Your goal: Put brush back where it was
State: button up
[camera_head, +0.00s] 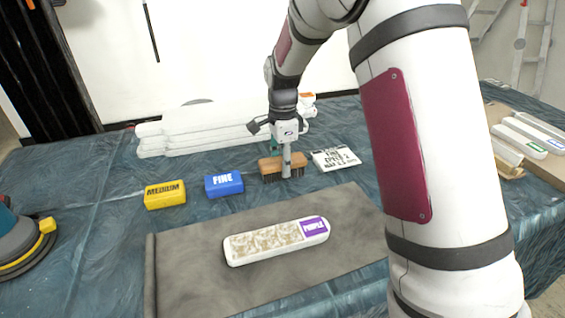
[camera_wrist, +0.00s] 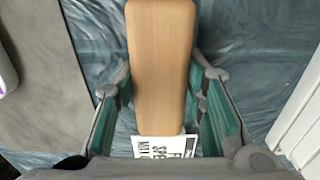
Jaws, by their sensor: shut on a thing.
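The brush (camera_head: 270,168) has a light brown wooden back and dark bristles pointing down. In the head view it is at the table's middle, right of the blue block, at or just above the blue cloth; I cannot tell if the bristles touch. My gripper (camera_head: 287,165) points down and is shut on the brush. In the wrist view the brush's wooden back (camera_wrist: 160,70) runs lengthwise between the teal fingers of my gripper (camera_wrist: 165,120). A white card with black print (camera_head: 335,159) lies just right of the brush; part of it shows under the brush's end in the wrist view (camera_wrist: 165,147).
A blue FINE block (camera_head: 224,184) and a yellow MEDIUM block (camera_head: 165,194) sit to the left. A white relief piece with a purple label (camera_head: 277,241) lies on the grey mat (camera_head: 190,285) in front. Long white pieces (camera_head: 200,133) are stacked behind. A sander (camera_head: 22,245) is at far left.

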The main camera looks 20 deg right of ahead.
jog(key=o, duration=1.1)
jog(key=shift+f, duration=0.1)
